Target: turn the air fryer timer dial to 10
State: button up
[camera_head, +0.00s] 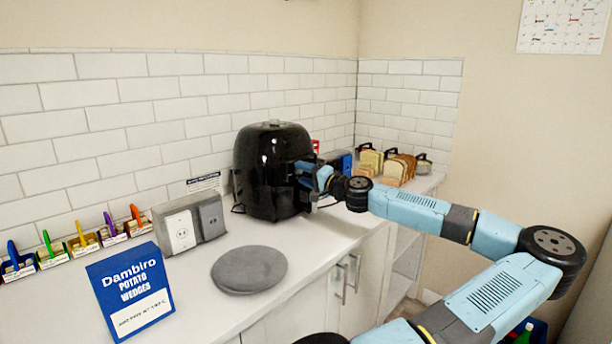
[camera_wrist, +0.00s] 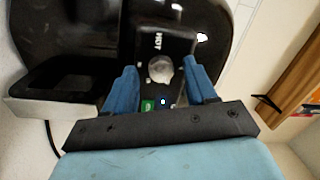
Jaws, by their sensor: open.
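The black air fryer (camera_head: 262,160) stands upright on the counter against the tiled wall. In the wrist view its dark front panel (camera_wrist: 177,43) carries the white lettering "HOT", a round silvery dial (camera_wrist: 160,69) and a small green label (camera_wrist: 148,105). My gripper (camera_head: 297,167) is at the front of the air fryer. In the wrist view its two blue fingers (camera_wrist: 158,82) are apart on either side of the dial, with nothing held. I cannot tell whether they touch the panel, nor read the dial's setting.
A grey round plate (camera_head: 249,270) lies on the counter in front. A wall outlet box (camera_head: 181,232) and a blue Dambiro potato wedges box (camera_head: 131,291) stand to the left. Bread slices (camera_head: 398,168) stand at the back right. Bare counter lies around the plate.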

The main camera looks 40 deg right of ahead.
jog(key=s+d, duration=0.1)
jog(key=s, duration=1.2)
jog(key=shift+s+d+f, duration=0.3)
jog(key=shift+s+f, duration=0.05)
jog(key=shift+f, duration=0.1)
